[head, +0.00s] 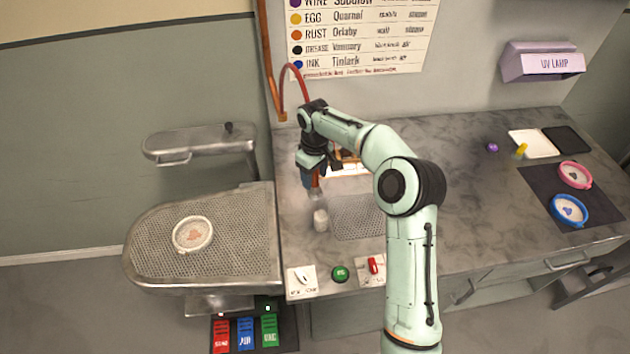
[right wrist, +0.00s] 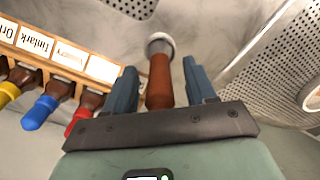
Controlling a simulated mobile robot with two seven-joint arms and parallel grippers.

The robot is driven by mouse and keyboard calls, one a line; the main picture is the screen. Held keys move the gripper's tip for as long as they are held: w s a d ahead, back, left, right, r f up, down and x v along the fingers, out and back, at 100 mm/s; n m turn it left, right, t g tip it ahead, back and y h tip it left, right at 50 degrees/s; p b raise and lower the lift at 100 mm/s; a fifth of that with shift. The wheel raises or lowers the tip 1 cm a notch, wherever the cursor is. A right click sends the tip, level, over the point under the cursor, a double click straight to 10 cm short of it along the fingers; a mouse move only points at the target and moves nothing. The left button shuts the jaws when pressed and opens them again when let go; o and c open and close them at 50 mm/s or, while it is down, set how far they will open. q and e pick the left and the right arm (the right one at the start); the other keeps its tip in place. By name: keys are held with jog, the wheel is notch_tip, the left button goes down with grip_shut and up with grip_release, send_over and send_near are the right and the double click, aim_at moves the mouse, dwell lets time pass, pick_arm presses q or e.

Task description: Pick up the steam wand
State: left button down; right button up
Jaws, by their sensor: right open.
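The steam wand (head: 316,184) has a red-brown handle and a pale metal end. It stands at the left end of the grey counter, partly hidden by my right gripper. In the right wrist view the handle of the wand (right wrist: 160,80) lies between my two blue fingers, with its pale round end beyond them. My right gripper (head: 311,176) is open around the handle, with a visible gap on each side. A red hose (head: 290,72) arches from the copper pipe on the wall down behind my right wrist. My left gripper is not in view.
A labelled rack (right wrist: 70,60) of bottles with coloured tips stands close on the left in the right wrist view. A perforated board (head: 240,225) holding a round hoop (head: 193,250) is left.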

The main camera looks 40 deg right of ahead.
jog(key=shift+r, duration=0.1)
grip_shut()
jog(key=shift+r, duration=0.1)
